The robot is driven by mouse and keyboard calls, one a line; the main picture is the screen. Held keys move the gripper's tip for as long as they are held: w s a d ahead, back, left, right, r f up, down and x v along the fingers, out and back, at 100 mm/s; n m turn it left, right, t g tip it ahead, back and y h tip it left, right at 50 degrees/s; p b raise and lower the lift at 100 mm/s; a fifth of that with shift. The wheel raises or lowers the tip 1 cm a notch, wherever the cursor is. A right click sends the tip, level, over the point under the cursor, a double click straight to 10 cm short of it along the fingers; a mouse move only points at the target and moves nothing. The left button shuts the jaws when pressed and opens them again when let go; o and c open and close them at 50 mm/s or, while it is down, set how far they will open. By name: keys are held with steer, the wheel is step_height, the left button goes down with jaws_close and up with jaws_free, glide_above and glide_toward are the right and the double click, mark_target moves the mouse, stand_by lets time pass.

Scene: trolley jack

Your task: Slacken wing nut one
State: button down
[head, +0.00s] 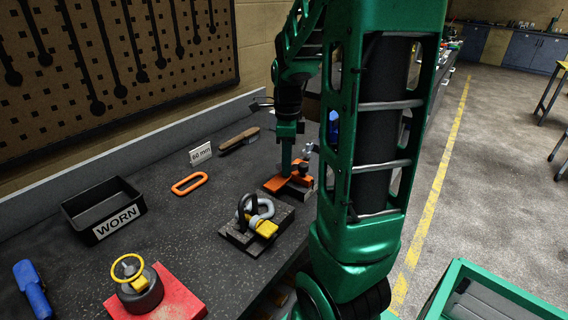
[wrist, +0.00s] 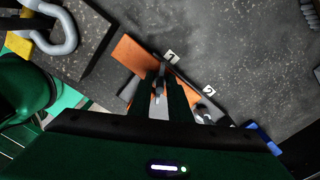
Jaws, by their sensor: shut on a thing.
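My gripper (wrist: 162,92) points down over an orange plate (wrist: 136,58), its fingers closed around a small grey metal piece, wing nut one (wrist: 161,70), beside the label 1 (wrist: 171,56). A second grey wing nut (wrist: 205,114) stands near the label 2 (wrist: 209,89), clear of the fingers. In the head view my gripper (head: 287,158) reaches down to the orange plate (head: 283,186) on its grey block. The fingers and arm hide wing nut one there.
A grey shackle on a dark block (head: 238,236) stands close in front. An orange ring (head: 189,183), a "60 min" sign (head: 201,153), a brush (head: 239,140), a black WORN tray (head: 104,208) and a red block (head: 180,300) lie on the bench. A pegboard wall is behind.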

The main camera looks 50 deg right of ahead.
steer(key=shift+d, duration=0.1)
steer(key=c, duration=1.6)
jaws_free()
steer(key=shift+c, duration=0.2)
step_height(320, 180, up, 11)
steer(key=shift+f, duration=0.1)
